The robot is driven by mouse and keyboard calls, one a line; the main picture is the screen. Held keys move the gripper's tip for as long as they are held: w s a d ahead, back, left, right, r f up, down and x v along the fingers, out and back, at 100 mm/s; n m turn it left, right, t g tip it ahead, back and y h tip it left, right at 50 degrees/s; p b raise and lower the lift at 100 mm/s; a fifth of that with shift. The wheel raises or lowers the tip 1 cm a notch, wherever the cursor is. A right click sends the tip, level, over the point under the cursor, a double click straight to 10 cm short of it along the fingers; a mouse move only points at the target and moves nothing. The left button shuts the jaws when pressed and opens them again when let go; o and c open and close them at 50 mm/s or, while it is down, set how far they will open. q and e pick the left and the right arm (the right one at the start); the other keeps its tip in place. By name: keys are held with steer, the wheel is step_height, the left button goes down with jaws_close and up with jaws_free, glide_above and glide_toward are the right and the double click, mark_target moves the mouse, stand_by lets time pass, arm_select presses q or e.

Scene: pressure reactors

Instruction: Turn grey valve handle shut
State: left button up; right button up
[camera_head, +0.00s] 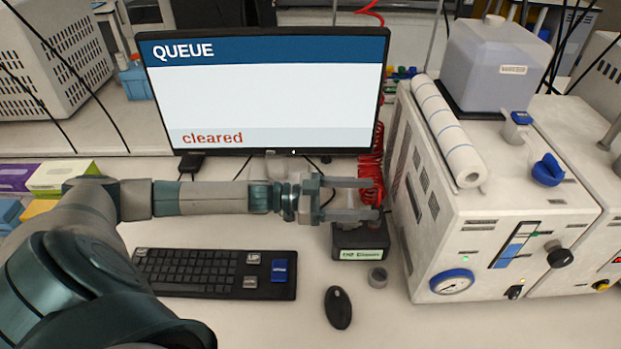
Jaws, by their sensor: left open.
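My left gripper (372,198) reaches in from the left and points right, in front of the monitor's lower right corner. Its two fingers are apart, with nothing clearly held between them. It is left of the white reactor unit (480,230), apart from its front panel. Two blue valve handles (548,170) (521,118) sit on top of the unit. A grey rod-like part (615,132) is cut off at the right edge; I cannot tell if it is the grey valve handle. No other grey handle is clear. My right gripper is not in view.
A monitor (270,100) reads "QUEUE" and "cleared". Below are a keyboard (215,272), a mouse (338,307), a small grey round piece (377,277) and a labelled black box (360,242). A red coiled hose (371,165) is beside the fingers.

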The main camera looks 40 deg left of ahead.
arm_select(q)
steer(key=b+v, duration=0.5)
steer(key=v, duration=1.1)
stand_by(0.4)
